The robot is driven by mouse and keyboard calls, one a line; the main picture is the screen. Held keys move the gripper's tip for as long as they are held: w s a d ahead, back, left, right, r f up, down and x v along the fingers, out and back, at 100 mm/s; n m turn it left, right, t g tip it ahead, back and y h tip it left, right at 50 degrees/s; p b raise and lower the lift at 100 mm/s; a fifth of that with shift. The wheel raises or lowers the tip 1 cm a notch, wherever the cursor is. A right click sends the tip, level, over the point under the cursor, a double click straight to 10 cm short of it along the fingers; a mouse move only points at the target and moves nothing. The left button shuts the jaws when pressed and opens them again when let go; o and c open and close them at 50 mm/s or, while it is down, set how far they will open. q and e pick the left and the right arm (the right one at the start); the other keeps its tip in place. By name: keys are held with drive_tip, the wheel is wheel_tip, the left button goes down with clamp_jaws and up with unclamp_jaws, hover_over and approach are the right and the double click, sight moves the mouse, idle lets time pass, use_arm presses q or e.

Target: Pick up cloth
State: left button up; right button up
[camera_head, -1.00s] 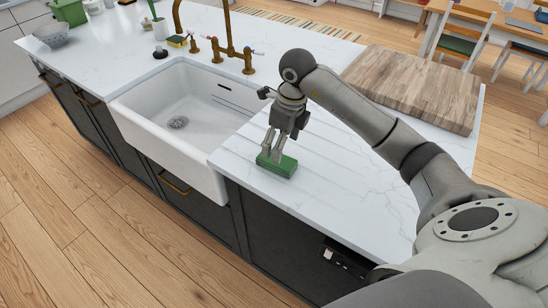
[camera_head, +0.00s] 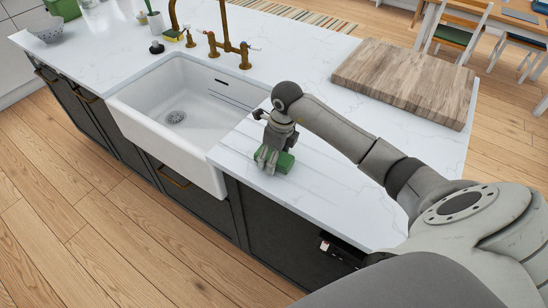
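A green folded block, which looks like the cloth (camera_head: 285,162), lies on the white countertop just right of the sink. My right gripper (camera_head: 267,165), on the arm coming in from the right, points down at the cloth. Its fingers are low, at the cloth's left part, and cover some of it. Whether the fingers are closed on the cloth or only beside it cannot be told. The cloth appears to be still on the counter. My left gripper is not in view.
The white sink (camera_head: 185,110) with a brass faucet (camera_head: 230,45) is left of the gripper. A wooden board (camera_head: 405,82) lies on the counter at the back right.

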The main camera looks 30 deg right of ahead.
drive_tip(key=c, duration=0.8)
drive_tip(key=shift+c, duration=0.2)
drive_tip(key=shift+r+b, duration=0.55)
drive_tip(key=r, duration=0.1)
drive_tip(key=r+b, duration=0.1)
drive_tip(key=shift+s+a+r, duration=0.2)
drive_tip(key=shift+r, duration=0.1)
drive_tip(key=s+a+r+b, duration=0.3)
drive_tip(key=s+a+r, duration=0.5)
drive_tip(key=s+r, duration=0.1)
drive_tip(key=shift+s+r+b, duration=0.2)
drive_tip(key=shift+s+b, duration=0.1)
drive_tip(key=shift+s, duration=0.55)
drive_tip(key=shift+a, duration=0.1)
